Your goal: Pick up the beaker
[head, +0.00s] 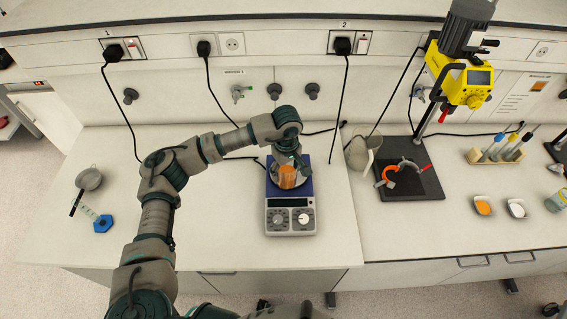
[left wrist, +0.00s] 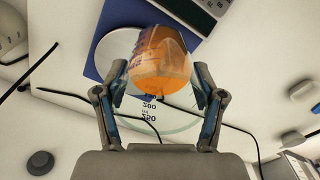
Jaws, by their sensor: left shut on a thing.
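The glass beaker (head: 287,177) holds orange juice and is at the blue-and-grey hot plate with a round pale top. In the left wrist view the beaker (left wrist: 160,70) lies between the two fingers, with printed volume marks on its side. My left gripper (head: 287,160) reaches it from above and behind in the head view, and its fingers (left wrist: 158,95) are shut on the beaker's sides. Whether the beaker's base touches the plate cannot be told. My right gripper is not in view.
The hot plate (head: 291,217) has dials at its front. A yellow stirrer (head: 460,80) on a dark stand, a test tube rack (head: 497,155) and small dishes (head: 484,205) stand to the right. A strainer (head: 89,179) and blue hexagonal piece (head: 102,224) lie left. Black cables hang behind.

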